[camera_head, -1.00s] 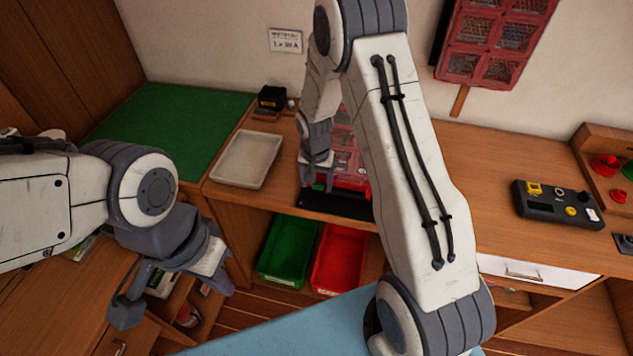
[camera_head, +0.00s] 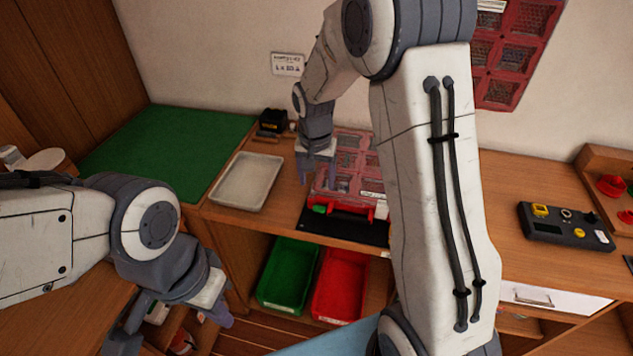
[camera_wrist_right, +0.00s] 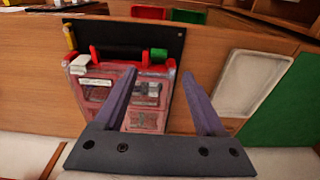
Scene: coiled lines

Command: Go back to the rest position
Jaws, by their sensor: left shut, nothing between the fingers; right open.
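My right gripper (camera_head: 317,172) is open and empty. In the head view it hangs in front of the left part of a red case with clear compartments (camera_head: 348,160). In the right wrist view its two fingers (camera_wrist_right: 160,76) are spread apart, with the case (camera_wrist_right: 120,93) beyond them; I see no contact. My left gripper (camera_head: 215,312) is low at the left of the head view, shut and empty, partly hidden by its own wrist. My right arm covers part of the bench and the case's right side.
Green (camera_head: 287,277) and red (camera_head: 340,286) bins sit below. A black control box (camera_head: 566,228) is at right.

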